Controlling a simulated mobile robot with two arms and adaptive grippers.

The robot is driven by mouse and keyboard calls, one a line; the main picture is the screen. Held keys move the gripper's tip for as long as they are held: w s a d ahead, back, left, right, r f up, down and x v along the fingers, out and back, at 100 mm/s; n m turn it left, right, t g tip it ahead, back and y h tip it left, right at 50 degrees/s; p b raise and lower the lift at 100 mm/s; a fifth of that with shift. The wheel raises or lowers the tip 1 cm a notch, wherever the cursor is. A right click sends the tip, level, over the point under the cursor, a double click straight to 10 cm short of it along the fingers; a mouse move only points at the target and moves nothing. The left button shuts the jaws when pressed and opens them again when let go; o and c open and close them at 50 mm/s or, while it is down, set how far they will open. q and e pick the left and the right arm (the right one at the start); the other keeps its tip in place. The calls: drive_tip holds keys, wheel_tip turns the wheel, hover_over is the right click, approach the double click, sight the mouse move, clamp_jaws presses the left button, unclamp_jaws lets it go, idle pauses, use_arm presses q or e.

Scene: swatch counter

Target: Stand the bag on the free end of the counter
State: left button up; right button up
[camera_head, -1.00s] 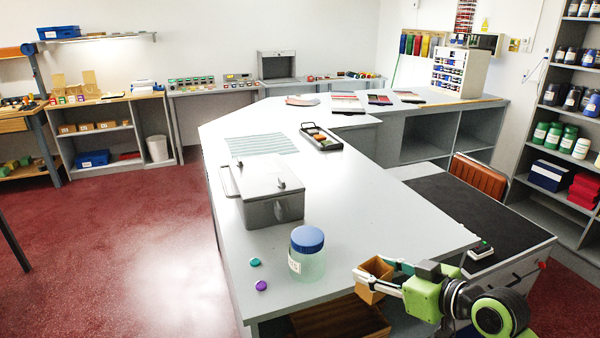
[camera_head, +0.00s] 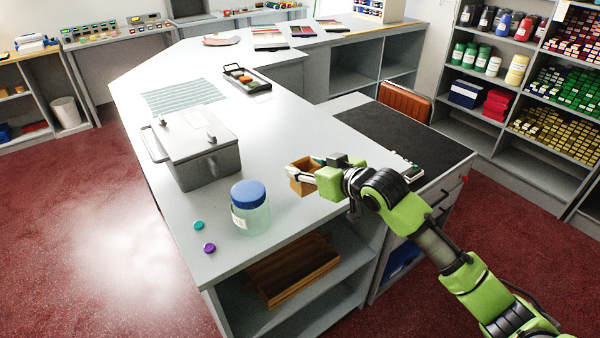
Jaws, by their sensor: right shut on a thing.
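The bag (camera_head: 301,182) is a small brown, open-topped piece at the right side of the pale grey counter (camera_head: 262,140). My right gripper (camera_head: 304,176) is shut on it, coming from the right. The bag looks roughly upright with its mouth up; I cannot tell whether its base touches the counter. It is to the right of and behind a blue-lidded jar (camera_head: 250,208). The gripper's fingers partly cover the bag. My left gripper is out of view.
A grey metal box (camera_head: 210,165) stands left of the jar. A teal cap (camera_head: 199,225) and a purple cap (camera_head: 209,248) lie near the left edge. A black tray (camera_head: 247,79) and striped sheet (camera_head: 183,96) lie farther back. Bare counter lies between box and bag.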

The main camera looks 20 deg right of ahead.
wheel_tip(320, 180, down, 4)
drive_tip(key=shift+r, duration=0.15)
drive_tip(key=o, duration=0.9)
drive_tip(key=shift+b+v, duration=0.7)
drive_tip(key=shift+v, duration=5.3)
